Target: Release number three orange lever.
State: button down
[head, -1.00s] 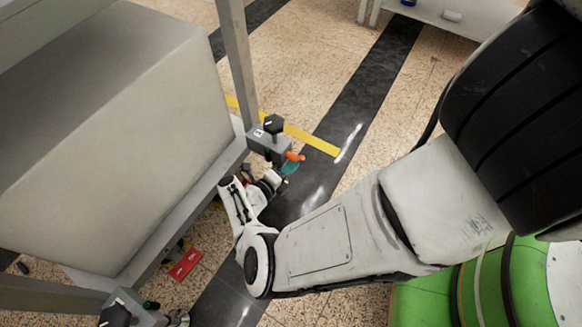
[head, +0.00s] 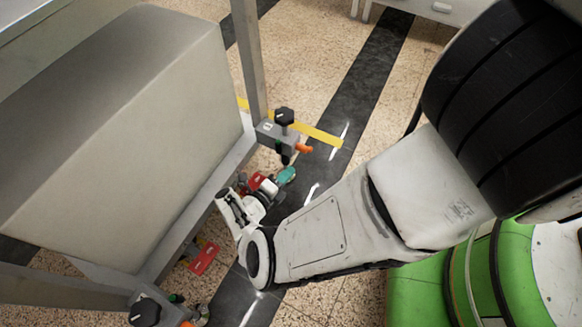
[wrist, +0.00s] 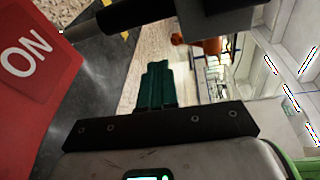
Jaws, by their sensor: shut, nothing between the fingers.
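An orange lever (head: 303,148) sticks out to the right from a grey housing (head: 275,133) with a black knob, at the foot of the frame's far post. The housing's label is too small to read. My gripper (head: 287,175) has teal fingers, shut and empty, below and nearer than this lever and apart from it. In the wrist view the shut fingers (wrist: 155,85) point up the picture, and an orange part (wrist: 208,47) shows beyond them to the right. A second orange lever (head: 187,323) shows partly at the bottom edge. I cannot tell which is number three.
A red pedal (head: 257,181) is close beside my gripper; its "ON" face (wrist: 28,58) fills the wrist view's left side. Another red pedal (head: 204,258) lies nearer. The frame (head: 200,207) with a big grey block stands left.

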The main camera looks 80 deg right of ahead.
jog(key=v, duration=0.6)
jog(key=shift+a+r+p, duration=0.15)
jog(key=shift+p, duration=0.25)
jog(key=shift+w, duration=0.1)
